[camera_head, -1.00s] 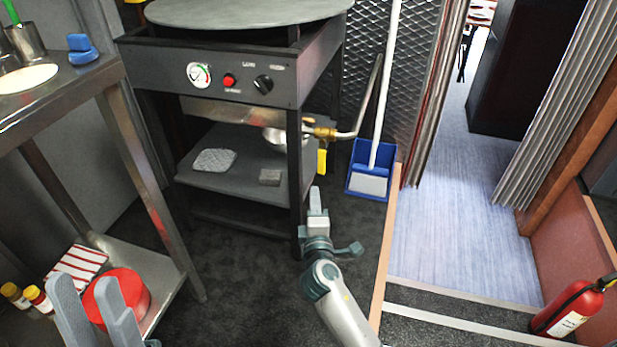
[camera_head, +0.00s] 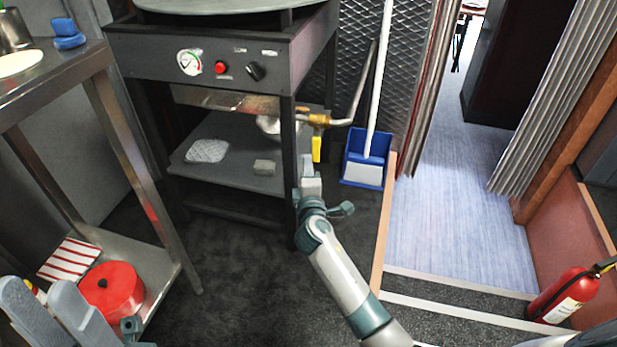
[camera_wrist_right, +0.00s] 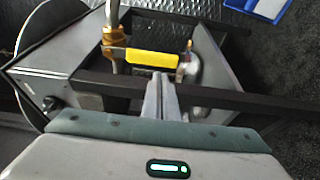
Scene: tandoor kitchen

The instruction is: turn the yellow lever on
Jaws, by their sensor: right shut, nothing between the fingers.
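The yellow lever (camera_head: 317,149) hangs down from a brass valve (camera_head: 314,119) on a pipe at the right side of the dark griddle stand. In the right wrist view the yellow lever (camera_wrist_right: 151,58) lies across the picture, beside the brass valve (camera_wrist_right: 113,42). My right gripper (camera_head: 307,163) is shut and empty, its tips just below and left of the lever in the head view. In the right wrist view its fingers (camera_wrist_right: 158,78) point at the lever's right part; whether they touch cannot be told. My left gripper (camera_head: 32,300) is at the bottom left, its two fingers apart, away from the lever.
The griddle stand (camera_head: 195,60) has a front leg just left of my right gripper. A blue dustpan (camera_head: 366,160) stands right of the lever. A fire extinguisher (camera_head: 568,295) stands at far right.

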